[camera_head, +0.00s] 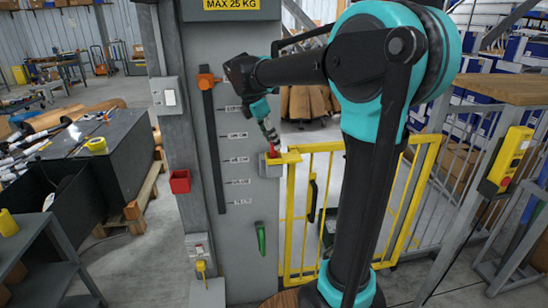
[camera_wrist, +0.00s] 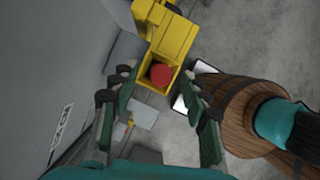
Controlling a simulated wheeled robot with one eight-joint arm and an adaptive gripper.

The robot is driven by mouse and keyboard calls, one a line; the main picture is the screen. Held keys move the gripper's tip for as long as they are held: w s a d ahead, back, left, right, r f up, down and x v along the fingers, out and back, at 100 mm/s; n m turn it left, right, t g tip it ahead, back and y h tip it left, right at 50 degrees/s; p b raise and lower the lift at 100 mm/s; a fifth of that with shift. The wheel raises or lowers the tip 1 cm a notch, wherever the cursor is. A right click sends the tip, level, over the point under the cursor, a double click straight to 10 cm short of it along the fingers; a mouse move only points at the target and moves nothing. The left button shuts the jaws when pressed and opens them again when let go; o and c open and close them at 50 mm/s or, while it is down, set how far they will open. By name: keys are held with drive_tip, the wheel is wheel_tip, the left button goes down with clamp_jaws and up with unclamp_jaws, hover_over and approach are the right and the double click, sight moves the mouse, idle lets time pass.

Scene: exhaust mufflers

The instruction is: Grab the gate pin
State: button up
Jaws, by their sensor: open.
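The gate pin shows as a round red head (camera_wrist: 160,74) inside a square yellow socket (camera_wrist: 150,82) in the wrist view. In the head view its red top (camera_head: 273,153) sits at the yellow latch bracket (camera_head: 288,157) where the yellow gate (camera_head: 300,215) meets the grey post. My gripper (camera_head: 270,138) is just above it, pointing down. In the wrist view my gripper's fingers (camera_wrist: 157,88) are spread, one on each side of the socket, with nothing held. The pin's shaft is hidden. I cannot tell the exact height of the fingertips above the head.
The grey post (camera_head: 237,190) stands close beside my gripper. A yellow control box (camera_head: 506,160) hangs at the right. Floor shows behind the gate.

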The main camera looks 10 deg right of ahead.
sight(274, 156)
drive_tip(key=x, duration=0.3)
clamp_jaws()
idle(0.3)
